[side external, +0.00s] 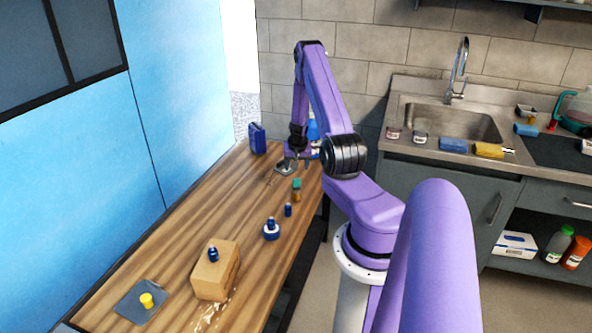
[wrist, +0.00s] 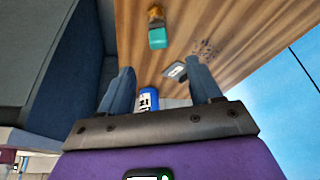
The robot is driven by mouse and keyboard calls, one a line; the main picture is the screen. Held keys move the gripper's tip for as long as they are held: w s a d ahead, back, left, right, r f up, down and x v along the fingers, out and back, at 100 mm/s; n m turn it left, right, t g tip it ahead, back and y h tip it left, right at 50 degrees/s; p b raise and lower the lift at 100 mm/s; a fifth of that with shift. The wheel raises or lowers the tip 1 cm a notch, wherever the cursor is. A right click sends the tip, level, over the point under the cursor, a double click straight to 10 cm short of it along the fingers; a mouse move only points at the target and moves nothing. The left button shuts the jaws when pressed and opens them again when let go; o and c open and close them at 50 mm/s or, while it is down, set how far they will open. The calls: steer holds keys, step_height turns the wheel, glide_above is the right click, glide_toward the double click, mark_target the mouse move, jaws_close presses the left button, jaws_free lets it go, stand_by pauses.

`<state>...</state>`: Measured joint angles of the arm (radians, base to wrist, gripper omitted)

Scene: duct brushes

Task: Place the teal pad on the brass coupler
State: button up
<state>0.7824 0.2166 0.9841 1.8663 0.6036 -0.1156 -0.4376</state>
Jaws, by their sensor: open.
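The teal pad (side external: 297,183) is a small block on the wooden table, right by the brass coupler (side external: 297,195). In the wrist view the teal pad (wrist: 157,38) lies at the top centre, with the brass coupler (wrist: 155,14) just beyond it. They look adjacent; I cannot tell whether they touch or overlap in height. My gripper (side external: 298,158) is at the far end of the table, beyond the pad. In the wrist view my gripper (wrist: 160,88) has its fingers spread wide, with nothing gripped.
A grey plate (side external: 286,167) lies below my gripper. A blue bottle (wrist: 148,98) shows between the fingers. Blue pieces (side external: 271,230), a cardboard box (side external: 216,272) and a grey mat with a yellow piece (side external: 147,300) stand nearer. The table's left side is mostly clear.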

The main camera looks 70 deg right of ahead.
steer(key=w+a+r+n+t+y, duration=0.1)
steer(key=w+a+r+n, duration=0.25)
steer(key=w+a, duration=0.4)
steer(key=w+a+r+n+t+y, duration=0.1)
steer(key=w+a+r+n, duration=0.1)
steer(key=w+a+r, duration=0.5)
steer(key=a+r+n+y, duration=0.35)
steer(key=a+n, duration=0.25)
steer(key=a, duration=1.5)
steer(key=s+a+r+n+g, duration=0.1)
steer(key=s+a+r+n, duration=0.2)
steer(key=s+a, duration=0.4)
steer(key=s+a+r+n+g, duration=0.2)
steer(key=s+a+r+n, duration=0.2)
steer(key=s+a, duration=0.3)
steer(key=s+a+r+n, duration=0.1)
steer(key=s+n, duration=0.2)
steer(key=s, duration=0.5)
steer(key=s+a+r+n+h, duration=0.1)
steer(key=s+n, duration=0.3)
steer(key=s, duration=0.4)
steer(key=shift+a+r+g, duration=0.25)
steer(key=shift+r+g, duration=0.05)
steer(key=shift+r, duration=0.5)
steer(key=shift+n, duration=0.25)
